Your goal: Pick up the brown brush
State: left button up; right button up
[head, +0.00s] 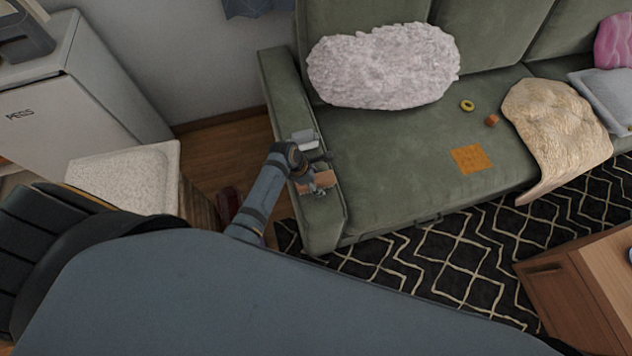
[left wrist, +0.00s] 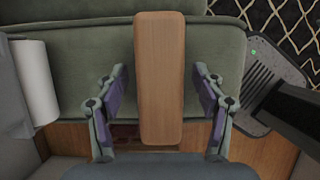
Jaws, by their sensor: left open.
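The brown brush (head: 329,178) lies on the armrest of the green sofa in the head view, partly hidden by my left gripper (head: 318,176). In the left wrist view the brush (left wrist: 160,75) shows as a long smooth wooden block, its length running up the picture. My left gripper (left wrist: 160,98) is open, with one finger on each side of the brush and a gap on both sides. Bristles are not visible. My right gripper is not in view.
A white roll (left wrist: 37,85) lies beside the brush on the armrest (head: 322,222). A wooden table (head: 580,285) stands at right.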

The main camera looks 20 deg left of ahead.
pick_arm(q)
jog(key=c, duration=1.3)
jog(key=shift+r, duration=0.1)
